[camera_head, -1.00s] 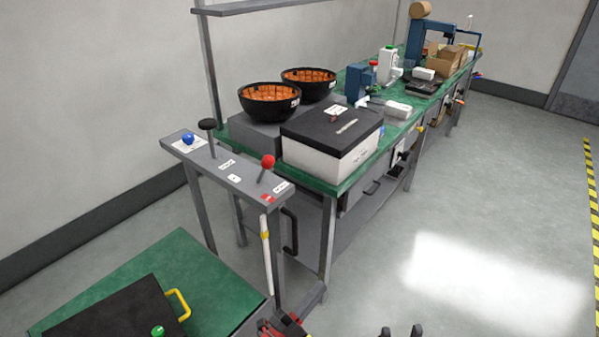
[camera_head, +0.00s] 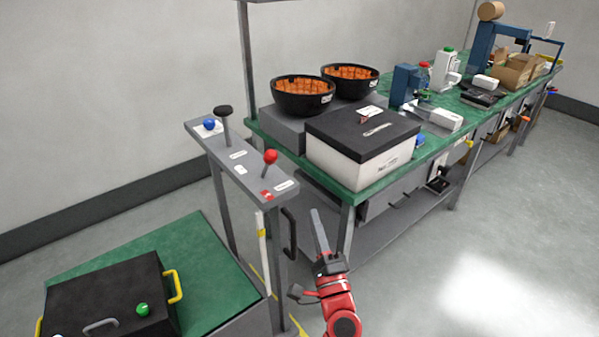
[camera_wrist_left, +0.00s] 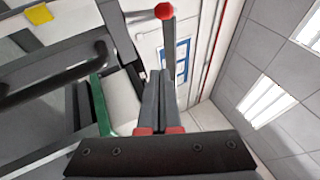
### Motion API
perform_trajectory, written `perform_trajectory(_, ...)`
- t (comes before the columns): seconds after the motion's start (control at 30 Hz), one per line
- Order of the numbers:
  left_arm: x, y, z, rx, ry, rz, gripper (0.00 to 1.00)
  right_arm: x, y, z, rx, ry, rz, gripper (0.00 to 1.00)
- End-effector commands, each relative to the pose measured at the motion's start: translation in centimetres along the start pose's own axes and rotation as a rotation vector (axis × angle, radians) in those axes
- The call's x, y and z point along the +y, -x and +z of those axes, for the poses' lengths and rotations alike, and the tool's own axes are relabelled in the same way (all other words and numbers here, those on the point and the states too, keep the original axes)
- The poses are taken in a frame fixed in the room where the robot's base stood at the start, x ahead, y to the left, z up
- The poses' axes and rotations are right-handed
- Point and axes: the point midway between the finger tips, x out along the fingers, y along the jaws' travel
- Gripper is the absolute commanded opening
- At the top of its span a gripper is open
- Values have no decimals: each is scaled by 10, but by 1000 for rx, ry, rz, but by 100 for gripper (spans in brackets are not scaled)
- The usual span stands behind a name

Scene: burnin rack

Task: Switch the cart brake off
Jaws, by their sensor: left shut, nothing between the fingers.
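A grey panel (camera_head: 219,151) on a stand carries a lever with a red ball knob (camera_head: 271,156), a lever with a black knob (camera_head: 222,110) and a blue knob (camera_head: 209,123). White labels and a red label lie beside them, too small to read, so I cannot tell which control is the cart brake. My left gripper (camera_head: 316,214) is shut and empty, pointing up, right of and lower than the red knob in the head view. In the left wrist view the red knob (camera_wrist_left: 164,11) shows beyond the shut fingertips (camera_wrist_left: 160,74), apart from them. My right gripper is out of view.
A black handle (camera_head: 289,233) stands beside my left gripper. The green bench (camera_head: 436,143) behind holds a white box with a black lid (camera_head: 361,150) and two black bowls. A green-topped table with a black case (camera_head: 100,300) is at lower left. Floor at right is clear.

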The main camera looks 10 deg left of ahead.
Motion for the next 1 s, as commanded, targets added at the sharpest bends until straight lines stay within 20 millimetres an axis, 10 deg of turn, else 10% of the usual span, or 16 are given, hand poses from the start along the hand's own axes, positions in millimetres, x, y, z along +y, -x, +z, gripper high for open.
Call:
perform_trajectory(0.57,-14,-1,16,-74,15,-16,0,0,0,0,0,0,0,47)
perform_trajectory(1.0,-18,-81,23,-76,15,-16,0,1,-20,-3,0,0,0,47)
